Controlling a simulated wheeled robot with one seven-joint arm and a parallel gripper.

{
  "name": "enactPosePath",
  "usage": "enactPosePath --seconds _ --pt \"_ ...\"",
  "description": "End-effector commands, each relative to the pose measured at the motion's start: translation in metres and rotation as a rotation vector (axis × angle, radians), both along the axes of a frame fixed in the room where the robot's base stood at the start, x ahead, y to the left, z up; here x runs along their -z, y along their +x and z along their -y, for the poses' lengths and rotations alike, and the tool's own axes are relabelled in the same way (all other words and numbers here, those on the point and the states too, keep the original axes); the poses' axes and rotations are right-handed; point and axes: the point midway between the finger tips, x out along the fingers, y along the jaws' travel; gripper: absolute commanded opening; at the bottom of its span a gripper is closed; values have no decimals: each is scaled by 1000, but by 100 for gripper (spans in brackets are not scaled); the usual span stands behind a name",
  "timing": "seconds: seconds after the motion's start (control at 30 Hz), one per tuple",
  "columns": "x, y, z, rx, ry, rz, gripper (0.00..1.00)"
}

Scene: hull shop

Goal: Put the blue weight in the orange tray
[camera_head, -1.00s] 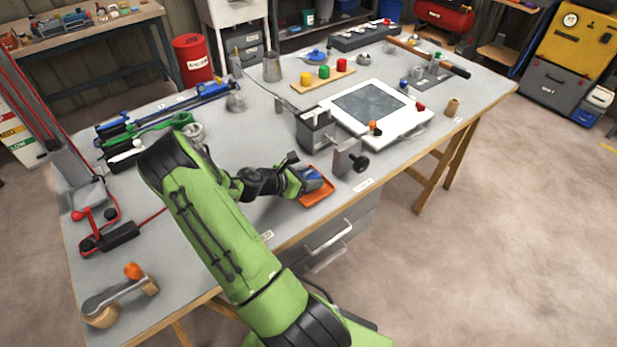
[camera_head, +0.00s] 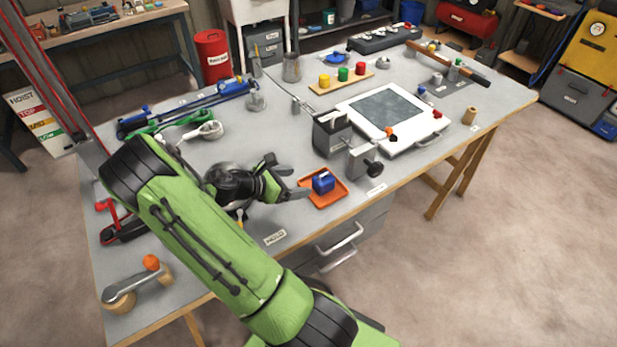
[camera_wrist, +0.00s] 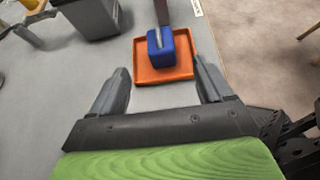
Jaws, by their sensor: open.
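The blue weight (camera_head: 323,182) is a small blue block with a grey strip on top. It sits inside the orange tray (camera_head: 341,198), a shallow square tray near the front edge of the workbench. In the wrist view the weight (camera_wrist: 161,52) stands toward the far half of the tray (camera_wrist: 178,73). My gripper (camera_head: 293,181) is open and empty, just left of the tray. In the wrist view its two fingers (camera_wrist: 164,85) are spread apart, short of the weight and not touching it.
A grey vise-like clamp with a black knob (camera_head: 374,169) stands right behind the tray. A grey box (camera_head: 331,136) and a white framed panel (camera_head: 430,124) lie beyond it. A wooden-ended tool with an orange ball (camera_head: 151,262) lies at front left.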

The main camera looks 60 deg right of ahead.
Motion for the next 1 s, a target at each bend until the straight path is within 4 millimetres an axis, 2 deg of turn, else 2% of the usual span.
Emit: enactPosePath --seconds 0.27,0.37,0.47,0.57,0.73,0.83,0.9,1.0 --pt "-4 3 -7 6 3 11 79" --pt "-12 8 -21 50 34 126 79" --pt "-30 19 -52 152 108 363 79" --pt "-55 28 -95 278 215 616 79" --pt "-114 27 -179 498 439 986 79" --pt "-150 10 -227 618 578 1147 79" --pt "-172 -9 -259 692 669 1234 79" --pt "-192 -40 -295 775 771 1320 79"
